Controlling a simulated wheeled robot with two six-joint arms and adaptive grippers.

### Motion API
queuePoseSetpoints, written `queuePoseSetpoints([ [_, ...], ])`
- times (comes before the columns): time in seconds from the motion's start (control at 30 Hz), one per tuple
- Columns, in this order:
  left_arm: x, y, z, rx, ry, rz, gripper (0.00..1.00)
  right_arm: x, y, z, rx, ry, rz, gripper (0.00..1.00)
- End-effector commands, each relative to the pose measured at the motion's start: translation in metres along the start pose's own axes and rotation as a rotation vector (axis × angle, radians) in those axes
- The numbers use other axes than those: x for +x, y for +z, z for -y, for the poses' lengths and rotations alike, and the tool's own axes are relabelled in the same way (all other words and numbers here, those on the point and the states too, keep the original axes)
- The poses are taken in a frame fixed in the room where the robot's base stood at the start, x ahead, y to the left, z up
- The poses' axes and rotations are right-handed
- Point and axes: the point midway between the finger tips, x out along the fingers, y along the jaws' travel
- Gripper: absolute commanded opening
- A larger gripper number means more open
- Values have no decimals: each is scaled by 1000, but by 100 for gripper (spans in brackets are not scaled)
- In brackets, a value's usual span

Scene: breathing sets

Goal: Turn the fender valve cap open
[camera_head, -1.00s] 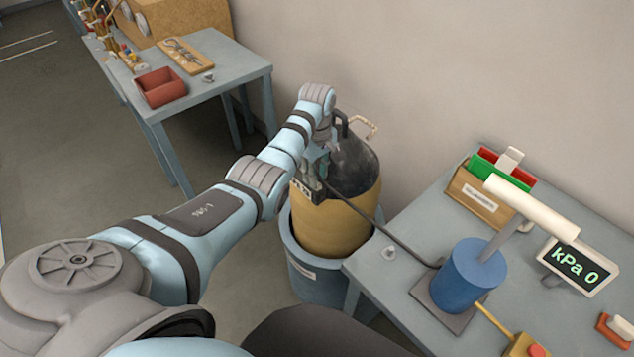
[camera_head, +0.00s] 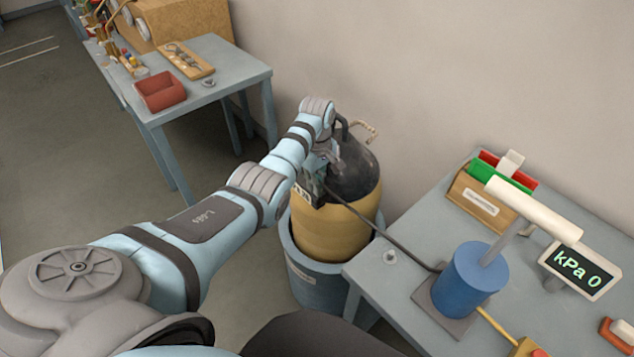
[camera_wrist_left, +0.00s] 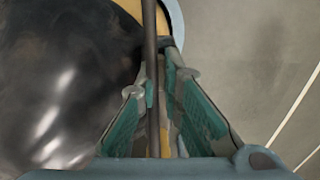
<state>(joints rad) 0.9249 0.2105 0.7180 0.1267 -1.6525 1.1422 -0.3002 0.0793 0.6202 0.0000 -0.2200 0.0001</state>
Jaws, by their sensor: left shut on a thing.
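The fender, a yellow drum-like body (camera_head: 335,232) with a glossy black top (camera_head: 358,170), stands in a blue-grey tub (camera_head: 318,290). Its black side fills the left of the wrist view (camera_wrist_left: 60,90). My left gripper (camera_head: 318,178) is at the fender's left side, near its upper edge. A dark hose (camera_head: 400,245) ends at the gripper and crosses between the fingers in the wrist view (camera_wrist_left: 150,40). My right gripper is out of view.
On the right table are a blue pump (camera_head: 473,280) with a white handle, a display (camera_head: 578,268) reading "kPa 0", and a wooden box (camera_head: 483,203) with red and green items. The left table (camera_head: 215,60) holds a red bin (camera_head: 160,92). A wall stands behind the fender.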

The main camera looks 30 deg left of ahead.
Motion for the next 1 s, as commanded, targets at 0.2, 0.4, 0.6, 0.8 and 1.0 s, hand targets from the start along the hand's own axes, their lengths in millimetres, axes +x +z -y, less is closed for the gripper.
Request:
queuePoseSetpoints([
  [0.2, -2, 0, 0, -86, -1, 0, 0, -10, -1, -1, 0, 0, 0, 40],
  [0.4, -3, 0, 0, -234, -2, 1, 0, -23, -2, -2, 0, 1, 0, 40],
  [0.6, -3, 0, 0, -420, -1, 1, 0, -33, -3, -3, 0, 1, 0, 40],
  [0.8, -2, 0, 0, -611, -1, 0, 0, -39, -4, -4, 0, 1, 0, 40],
  [1.0, -2, 0, 0, -801, -1, 0, 0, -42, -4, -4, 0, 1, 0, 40],
])
